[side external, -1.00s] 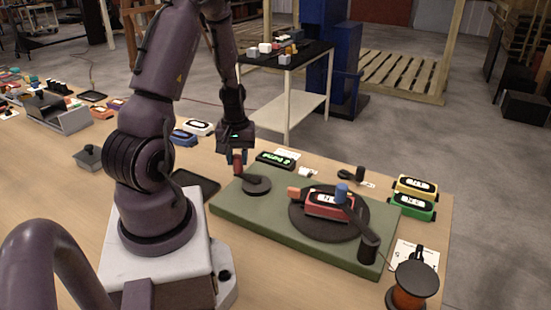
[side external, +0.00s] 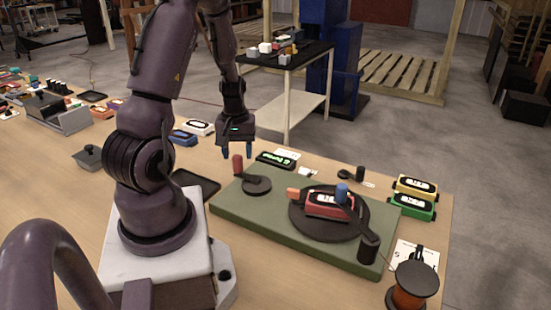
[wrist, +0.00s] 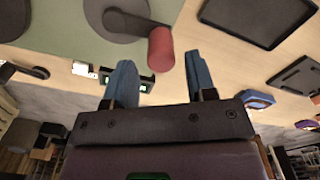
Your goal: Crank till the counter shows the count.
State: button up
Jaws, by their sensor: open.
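A crank with an upright red handle (side external: 237,164) stands on a dark round disc (side external: 257,185) at the left part of the green base (side external: 230,202). My gripper (side external: 237,151) is open, its blue fingers just above and behind the handle, apart from it. In the wrist view the red handle (wrist: 161,48) shows beyond the gap between the open fingers (wrist: 160,65). A black counter with a lit green display (side external: 276,160) sits behind the base; its reading is too small to tell. A red detector (side external: 329,203) lies on the dark turntable (side external: 297,220).
A blue knob (side external: 342,190) on a dark arm reaches over the turntable from a black post (side external: 369,248). Yellow (side external: 414,186) and green (side external: 416,207) detectors lie at the right. An orange spool (side external: 410,290) stands at the front right. A black tray (side external: 195,185) lies left of the base.

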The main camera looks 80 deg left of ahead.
jog(key=shift+r, duration=3.05)
jog(key=shift+s+d, duration=0.2)
jog(key=shift+d, duration=0.1)
jog(key=d+r+m+t, duration=0.2)
jog(key=d+r+m, duration=0.3)
jog(key=d, duration=0.4)
jog(key=w+d+r+m+t, duration=0.1)
jog(key=d+r+m, duration=0.4)
jog(key=d+r, duration=0.2)
jog(key=w+d+r+m+t, duration=0.1)
jog(key=d+r+m, duration=0.4)
jog(key=d, duration=0.6)
jog(key=shift+w+r+t, duration=0.15)
jog(key=shift+r+t, duration=0.35)
jog(key=shift+t, duration=0.3)
